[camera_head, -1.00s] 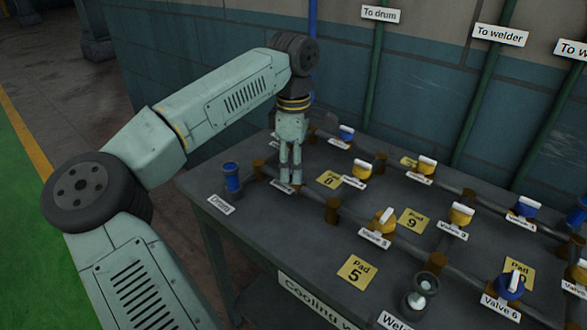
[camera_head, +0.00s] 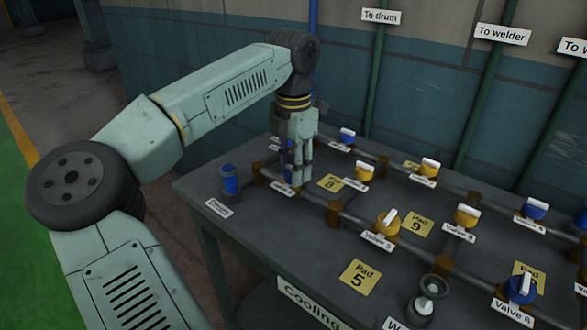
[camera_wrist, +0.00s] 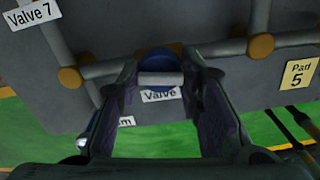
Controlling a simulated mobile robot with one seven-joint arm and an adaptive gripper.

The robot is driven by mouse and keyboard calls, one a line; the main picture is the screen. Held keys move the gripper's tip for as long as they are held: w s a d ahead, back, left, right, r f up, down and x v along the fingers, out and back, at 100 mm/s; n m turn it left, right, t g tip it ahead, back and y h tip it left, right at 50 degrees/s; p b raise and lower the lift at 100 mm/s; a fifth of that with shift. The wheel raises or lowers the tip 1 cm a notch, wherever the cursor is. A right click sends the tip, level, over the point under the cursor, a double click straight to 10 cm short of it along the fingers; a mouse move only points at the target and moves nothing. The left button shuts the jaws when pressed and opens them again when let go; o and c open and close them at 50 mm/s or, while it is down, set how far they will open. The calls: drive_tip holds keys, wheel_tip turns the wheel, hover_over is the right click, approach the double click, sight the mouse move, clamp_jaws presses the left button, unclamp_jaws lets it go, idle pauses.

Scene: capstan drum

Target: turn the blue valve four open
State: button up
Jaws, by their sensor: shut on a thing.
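A blue valve (camera_wrist: 160,60) with a white bar handle (camera_wrist: 161,79) sits between my fingers in the wrist view. The bar lies across from finger to finger. Its label (camera_wrist: 161,94) reads "Valve"; the number is hidden or cut off. My gripper (camera_wrist: 163,105) is shut on this valve. In the head view my gripper (camera_head: 297,178) points straight down at the near-left end of the pipes, and it mostly hides the valve. A white label (camera_head: 284,188) at its foot is too small to read.
Yellow valves (camera_head: 388,222) and other blue valves (camera_head: 347,136) stand on the pipes to the right. A blue-topped fitting (camera_head: 230,181) stands close left of my gripper. The yellow Pad 5 (camera_head: 360,277) lies on bare bench top (camera_head: 300,235).

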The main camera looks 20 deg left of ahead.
drive_tip(key=shift+n, duration=1)
drive_tip(key=shift+s, duration=0.1)
drive_tip(key=o, duration=1.2)
drive_tip(key=shift+r, duration=0.1)
wheel_tip(320, 180, up, 12)
drive_tip(key=shift+f, duration=0.1)
